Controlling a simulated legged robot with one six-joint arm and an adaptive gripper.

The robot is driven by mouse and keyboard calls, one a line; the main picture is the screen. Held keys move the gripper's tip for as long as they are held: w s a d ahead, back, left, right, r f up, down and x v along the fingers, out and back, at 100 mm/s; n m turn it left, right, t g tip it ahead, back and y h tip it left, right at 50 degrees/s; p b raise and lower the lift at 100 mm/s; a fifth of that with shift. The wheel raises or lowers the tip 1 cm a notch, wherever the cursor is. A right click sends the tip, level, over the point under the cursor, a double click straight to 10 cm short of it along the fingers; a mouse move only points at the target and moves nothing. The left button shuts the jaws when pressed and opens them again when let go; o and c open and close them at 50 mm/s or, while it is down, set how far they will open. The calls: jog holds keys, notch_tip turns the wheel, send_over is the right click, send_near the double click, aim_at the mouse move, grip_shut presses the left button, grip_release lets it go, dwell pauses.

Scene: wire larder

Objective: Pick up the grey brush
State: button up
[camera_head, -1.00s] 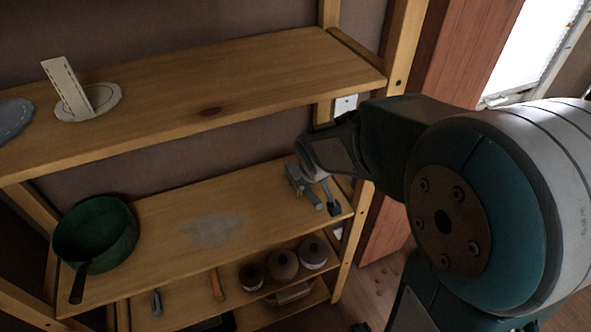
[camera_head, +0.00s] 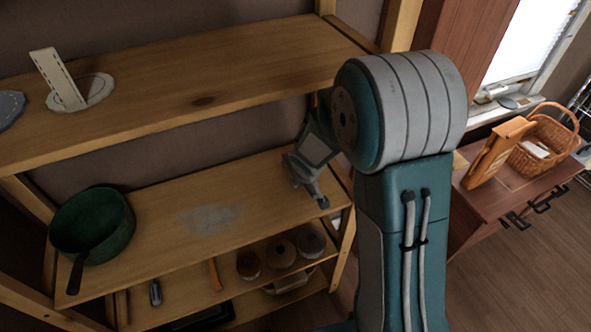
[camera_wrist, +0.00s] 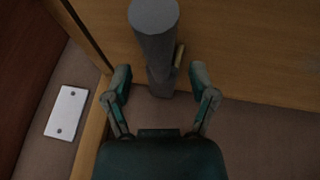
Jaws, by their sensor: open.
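The grey brush (camera_wrist: 154,40) shows in the wrist view as a grey rounded shaft with its blunt end towards the top edge. Its lower end lies between the two fingers of my gripper (camera_wrist: 159,80), with a visible gap on either side. My gripper is open. In the head view my gripper (camera_head: 309,184) is low over the right end of the middle shelf (camera_head: 150,222). There I cannot clearly tell the brush from the gripper parts. Whether the fingers touch the brush is not clear.
A green pan (camera_head: 92,226) stands at the shelf's left end. The shelf's middle is clear. The upper shelf (camera_head: 215,85) overhangs behind. A wooden post (camera_wrist: 85,30) and white wall plate (camera_wrist: 66,111) are close left in the wrist view. Several jars sit below.

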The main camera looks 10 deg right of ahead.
jog(key=shift+x, duration=1.1)
grip_shut()
jog(key=shift+r, duration=0.15)
